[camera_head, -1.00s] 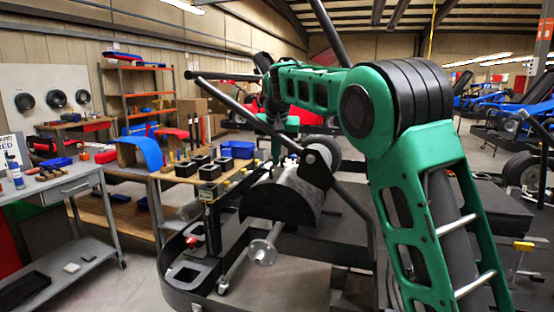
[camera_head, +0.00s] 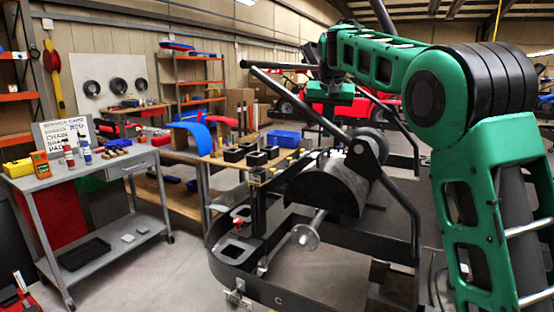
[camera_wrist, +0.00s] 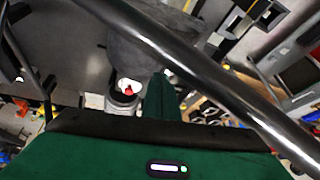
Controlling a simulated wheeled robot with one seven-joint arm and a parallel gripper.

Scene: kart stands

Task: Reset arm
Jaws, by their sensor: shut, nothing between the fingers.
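My green arm (camera_head: 385,58) reaches from the right side of the head view up and over the kart frame, bent at a large black-banded elbow. My gripper (camera_wrist: 158,95) shows in the wrist view as a green finger beyond the green wrist housing. It is shut and empty. A thick dark tube crosses close in front of the wrist camera and hides part of the view. In the head view the green end of the arm hangs behind the kart's dark tubes, and the fingertips are too small to tell there.
The black kart frame (camera_head: 262,284) with dark raised tubes (camera_head: 300,105) stands close to the arm. A grey trolley (camera_head: 92,180) with bottles and boxes stands at the left. A wooden bench (camera_head: 222,160) with black cups is behind. Grey floor between trolley and kart is clear.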

